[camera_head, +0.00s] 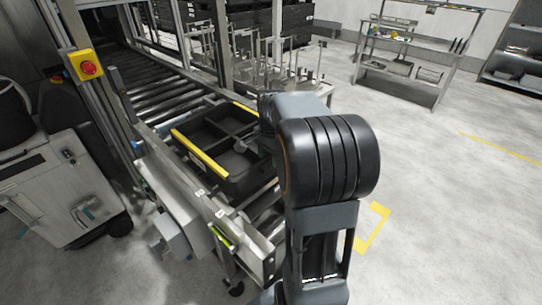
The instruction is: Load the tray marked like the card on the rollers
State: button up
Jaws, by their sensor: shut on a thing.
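A black tray (237,187) with inner dividers and yellow bars along its two long sides sits on the roller conveyor's near end. A small white label (197,156) shows on its left wall, too small to read. My arm crosses in front of the tray's right side and hides most of my gripper. A small grey metal part (241,146) sticks out left of the arm, over the tray's inside. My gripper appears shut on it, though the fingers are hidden. I cannot tell whether the part touches the tray. No card can be made out.
Rollers (155,88) run back left from the tray between metal rails. A red stop button on a yellow box (87,66) stands at left. A table with upright metal pegs (285,75) is behind the tray. A shelf rack (415,60) stands far right. The right floor is clear.

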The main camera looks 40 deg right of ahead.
aim_at(271, 173)
jog(key=shift+f, duration=0.25)
jog(key=shift+f+b, duration=1.45)
jog(key=shift+f, duration=0.4)
jog(key=o, duration=1.2)
jog(key=shift+f, duration=0.1)
jog(key=r, duration=1.4)
jog(key=shift+s, duration=0.2)
